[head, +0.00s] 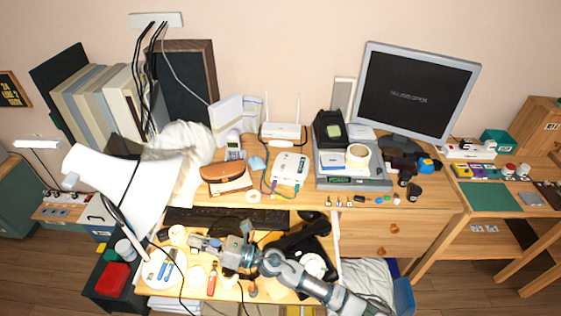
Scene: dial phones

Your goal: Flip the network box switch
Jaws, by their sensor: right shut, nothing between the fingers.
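A white box with cables (290,168), which looks like the network box, lies on the desk in front of a white router with two antennas (283,131). Coloured cables run from its left and lower edge. Its switch is too small to make out. My right arm comes in from the lower right and reaches left across the front of the desk. My right gripper (197,243) is shut and empty, below the black keyboard (228,217), to the left of and nearer than the box, well apart from it. My left gripper is not in view.
A white lamp shade (122,184) stands large at the left. A brown pouch (226,174) and a phone (234,151) are left of the box. A grey device with a tape roll (357,157) is to its right. A black telephone (305,234) lies beside my arm.

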